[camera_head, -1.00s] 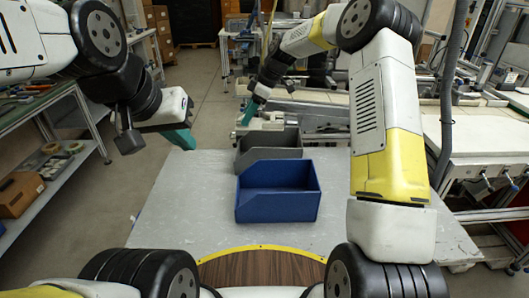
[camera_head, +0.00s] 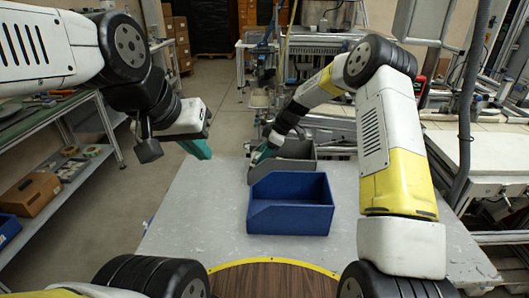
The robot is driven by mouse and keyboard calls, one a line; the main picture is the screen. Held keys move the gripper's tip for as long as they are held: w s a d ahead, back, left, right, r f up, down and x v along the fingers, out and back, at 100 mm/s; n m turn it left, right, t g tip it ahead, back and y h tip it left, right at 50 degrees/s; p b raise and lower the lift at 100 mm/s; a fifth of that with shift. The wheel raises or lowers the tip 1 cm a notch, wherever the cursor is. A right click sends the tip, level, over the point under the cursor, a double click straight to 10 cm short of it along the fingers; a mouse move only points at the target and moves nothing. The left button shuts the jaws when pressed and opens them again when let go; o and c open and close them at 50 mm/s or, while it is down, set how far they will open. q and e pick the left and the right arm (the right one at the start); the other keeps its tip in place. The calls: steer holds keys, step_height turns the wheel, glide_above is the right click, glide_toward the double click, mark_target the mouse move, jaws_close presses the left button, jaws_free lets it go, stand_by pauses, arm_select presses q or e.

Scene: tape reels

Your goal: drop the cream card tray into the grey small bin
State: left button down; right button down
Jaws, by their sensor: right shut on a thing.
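The grey small bin (camera_head: 300,163) stands on the grey table, behind the blue bin and partly hidden by it. My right gripper (camera_head: 260,155) points down at the grey bin's left back part, low at its rim. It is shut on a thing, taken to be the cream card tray. I cannot make the tray out; the gripper, wrist and bin walls hide that spot. My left gripper (camera_head: 197,149) hangs at the left edge of the table, away from the bins. Its fingers are seen edge-on, so I cannot tell their opening.
A blue bin (camera_head: 290,220) stands directly in front of the grey bin. The grey table (camera_head: 190,215) is bare to the left of the bins. A shelf rack at the left holds a brown box (camera_head: 28,193) and tape reels. Machinery stands behind and to the right.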

steer(key=shift+s+d+f, duration=0.1)
steer(key=shift+s+f, duration=0.1)
steer(key=shift+f, duration=0.35)
steer(key=shift+s+f, duration=0.15)
steer(key=shift+f, duration=0.35)
steer(key=shift+w+f, duration=0.1)
steer(key=shift+w, duration=0.1)
steer(key=c, duration=0.7)
jaws_free()
steer(key=shift+r, duration=0.25)
